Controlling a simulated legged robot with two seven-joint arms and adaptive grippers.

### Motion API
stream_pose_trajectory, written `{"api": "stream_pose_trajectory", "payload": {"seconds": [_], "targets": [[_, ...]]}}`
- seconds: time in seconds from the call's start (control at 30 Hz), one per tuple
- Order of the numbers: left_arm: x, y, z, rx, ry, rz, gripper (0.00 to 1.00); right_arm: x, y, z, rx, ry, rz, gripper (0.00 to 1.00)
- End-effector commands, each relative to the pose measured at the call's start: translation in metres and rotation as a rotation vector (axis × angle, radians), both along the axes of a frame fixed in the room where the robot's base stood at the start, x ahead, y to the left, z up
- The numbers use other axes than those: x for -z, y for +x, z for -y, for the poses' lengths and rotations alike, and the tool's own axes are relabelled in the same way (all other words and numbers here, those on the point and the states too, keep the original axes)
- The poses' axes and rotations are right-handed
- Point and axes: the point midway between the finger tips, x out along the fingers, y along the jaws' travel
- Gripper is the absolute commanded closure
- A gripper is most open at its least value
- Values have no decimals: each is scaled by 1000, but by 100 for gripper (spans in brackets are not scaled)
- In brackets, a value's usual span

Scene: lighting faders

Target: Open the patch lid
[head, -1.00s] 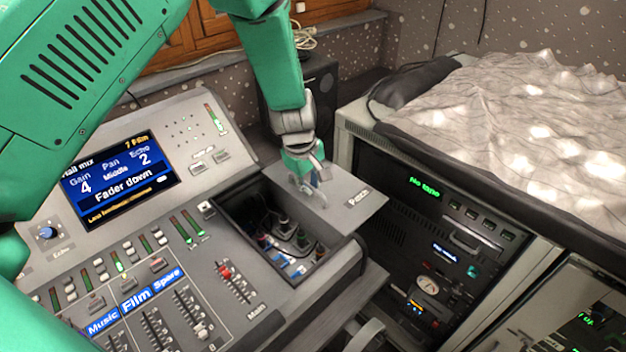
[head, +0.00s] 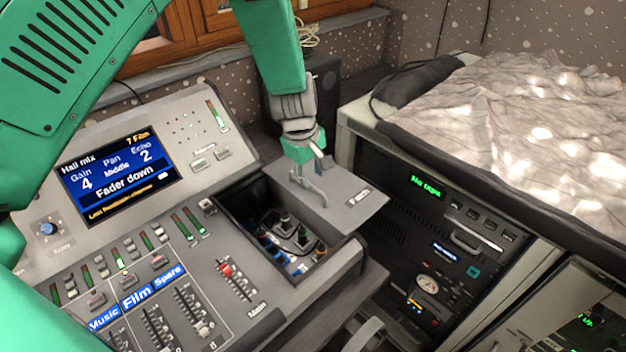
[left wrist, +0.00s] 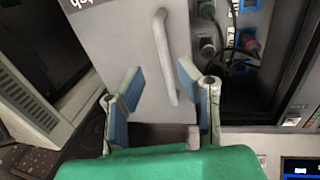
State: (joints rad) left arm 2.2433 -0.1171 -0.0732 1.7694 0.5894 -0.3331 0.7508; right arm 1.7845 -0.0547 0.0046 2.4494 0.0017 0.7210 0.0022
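The patch lid (head: 345,210) is a flat grey panel marked "Patch". It sits to the right of the open patch compartment (head: 232,212) and juts past the console's right side. Plugs and cables (head: 288,235) show inside the compartment. The lid's curved handle (head: 312,188) is on its top; it also shows in the left wrist view (left wrist: 163,55). My left gripper (head: 306,170) is over the lid at the handle. In the left wrist view its two blue-padded fingers (left wrist: 160,80) are apart, with the handle's lower part between them and clear of both. My right gripper is not in view.
The console's screen (head: 118,178) reads "Fader down". Faders (head: 185,305) fill its front left. A rack (head: 450,250) and a cloth-covered bench (head: 520,110) stand at the right. A dark speaker (head: 326,95) stands behind the lid.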

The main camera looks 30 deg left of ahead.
Motion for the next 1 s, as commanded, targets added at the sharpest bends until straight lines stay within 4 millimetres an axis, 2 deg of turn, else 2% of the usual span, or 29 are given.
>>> {"api": "stream_pose_trajectory", "payload": {"seconds": [0.03,0.2,0.4,0.6,1.0], "targets": [[-13,-1,-2,-1,1,3,70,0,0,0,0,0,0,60],[-48,-7,-7,0,-1,3,70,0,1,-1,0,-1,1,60],[-78,-11,-10,0,0,1,70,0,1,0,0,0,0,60],[-87,-13,-11,0,-1,-3,70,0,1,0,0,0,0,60],[-88,-14,-10,0,-2,-3,70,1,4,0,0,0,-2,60]]}}
